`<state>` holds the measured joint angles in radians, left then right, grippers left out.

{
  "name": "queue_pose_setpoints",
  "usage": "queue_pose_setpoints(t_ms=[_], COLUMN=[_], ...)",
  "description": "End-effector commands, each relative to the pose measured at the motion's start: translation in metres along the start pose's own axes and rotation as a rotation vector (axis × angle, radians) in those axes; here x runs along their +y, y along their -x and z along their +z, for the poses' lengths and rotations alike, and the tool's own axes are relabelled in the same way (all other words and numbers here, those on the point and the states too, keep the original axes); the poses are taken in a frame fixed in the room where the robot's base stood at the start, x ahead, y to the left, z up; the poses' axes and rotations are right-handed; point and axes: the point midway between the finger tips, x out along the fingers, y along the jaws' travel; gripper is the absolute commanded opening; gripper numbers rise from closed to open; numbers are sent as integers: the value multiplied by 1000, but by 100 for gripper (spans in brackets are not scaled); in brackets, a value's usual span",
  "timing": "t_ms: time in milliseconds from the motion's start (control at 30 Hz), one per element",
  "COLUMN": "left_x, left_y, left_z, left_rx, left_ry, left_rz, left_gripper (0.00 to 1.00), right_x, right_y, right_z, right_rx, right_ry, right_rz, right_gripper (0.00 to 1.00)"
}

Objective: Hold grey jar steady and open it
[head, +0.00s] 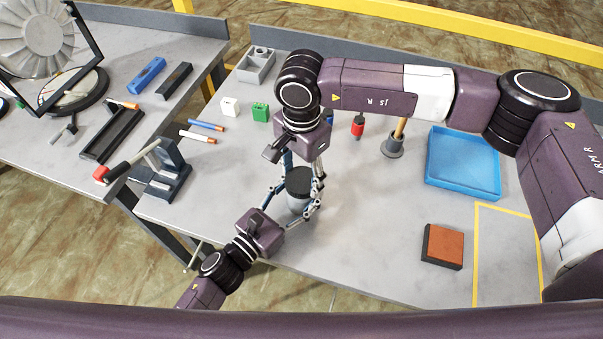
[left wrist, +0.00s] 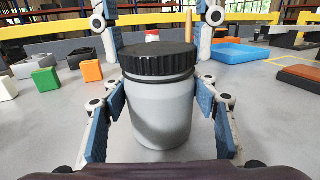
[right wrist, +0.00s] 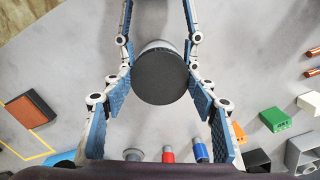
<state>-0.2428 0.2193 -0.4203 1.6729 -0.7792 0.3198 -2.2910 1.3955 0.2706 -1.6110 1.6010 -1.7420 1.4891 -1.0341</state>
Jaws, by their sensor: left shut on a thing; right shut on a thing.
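The grey jar (head: 296,206) stands upright near the table's front edge, with a black ribbed lid (left wrist: 158,60) on top. Its grey body (left wrist: 160,115) shows clearly in the left wrist view. My left gripper (left wrist: 162,108) is shut on the jar body from the front, one pad on each side. My right gripper (right wrist: 160,86) comes down from above and is shut on the lid, with pads at both sides of the lid's round top (right wrist: 160,77). The lid sits level on the jar. In the head view the fingers partly hide the jar.
A blue tray (head: 463,187), a brown block (head: 442,246) and a wooden rod in a grey base (head: 393,146) are to the right. A red object (head: 358,126) stands behind. Green (head: 260,113) and white (head: 230,106) blocks and loose pens (head: 205,125) lie left.

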Motion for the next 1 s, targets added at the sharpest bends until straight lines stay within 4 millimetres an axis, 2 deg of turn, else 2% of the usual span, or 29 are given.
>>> queue_pose_setpoints(t_ms=[600,733,1000], left_x=[-2,-2,-2], left_y=[0,0,0], left_z=[1,1,1], left_rx=[-4,-4,-3], left_ry=[0,0,0], left_rz=[-5,-5,-4], left_gripper=[0,0,0], right_x=[-1,-1,-1], right_y=[1,1,1], right_z=[-2,-2,-2], right_rx=[5,5,5], right_ry=[1105,1232,1232], right_rz=[1,0,1], right_gripper=[24,24,24])
